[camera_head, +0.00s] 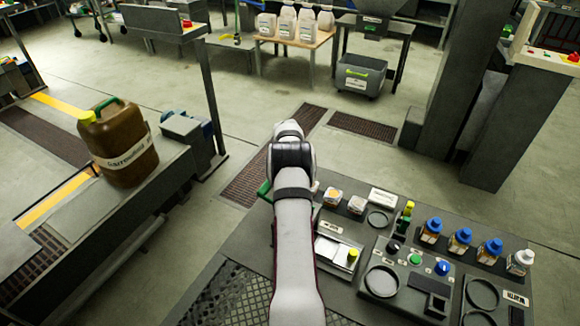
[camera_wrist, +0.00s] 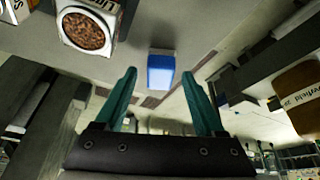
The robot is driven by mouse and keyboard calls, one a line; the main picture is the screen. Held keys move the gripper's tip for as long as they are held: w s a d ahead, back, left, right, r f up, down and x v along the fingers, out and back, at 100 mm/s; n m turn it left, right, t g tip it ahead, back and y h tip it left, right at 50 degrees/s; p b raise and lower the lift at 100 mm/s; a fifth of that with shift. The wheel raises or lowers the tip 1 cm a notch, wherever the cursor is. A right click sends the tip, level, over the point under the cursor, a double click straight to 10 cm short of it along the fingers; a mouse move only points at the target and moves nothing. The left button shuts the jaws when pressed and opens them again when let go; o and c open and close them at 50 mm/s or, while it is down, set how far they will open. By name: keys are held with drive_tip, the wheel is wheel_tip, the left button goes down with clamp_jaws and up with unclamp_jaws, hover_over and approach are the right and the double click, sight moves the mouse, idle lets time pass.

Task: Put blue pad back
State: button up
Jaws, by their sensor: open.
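A small blue pad (camera_wrist: 161,73) with a paler blue face shows in the wrist view, near the edge of a grey table surface (camera_wrist: 210,22). My gripper (camera_wrist: 159,76) is open, with two teal fingers spread apart. The pad appears in the gap between the fingertips, with space on both sides. I cannot tell how far beyond the tips it lies. In the head view my arm reaches over the table's left edge and hides the pad and most of my gripper; only a bit of green shows beside the arm.
The grey table (camera_head: 400,252) holds sample dishes, a white label card (camera_head: 383,197) and several blue-capped bottles (camera_head: 460,239). A brown canister (camera_head: 120,145) stands on a bench to the left. A seed container (camera_wrist: 88,28) shows near my left finger in the wrist view.

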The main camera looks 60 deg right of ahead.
drive_tip(key=v, duration=1.2)
drive_tip(key=w+a+r+n+y, duration=0.1)
drive_tip(key=w+a+r, duration=0.15)
drive_tip(key=a, duration=0.75)
drive_tip(key=w+a+r+n+y, duration=0.1)
drive_tip(key=a+r, duration=0.3)
drive_tip(key=a, duration=0.7)
drive_tip(key=w+a+r+n+y, duration=0.15)
drive_tip(key=a+r, duration=0.25)
drive_tip(key=a, duration=0.6)
drive_tip(key=s+a+f+n+g+y, duration=0.1)
drive_tip(key=s+a+n, duration=0.3)
drive_tip(key=s+a, duration=1.6)
drive_tip(key=a+g+y, duration=0.1)
drive_tip(key=a, duration=0.2)
drive_tip(key=shift+f, duration=0.3)
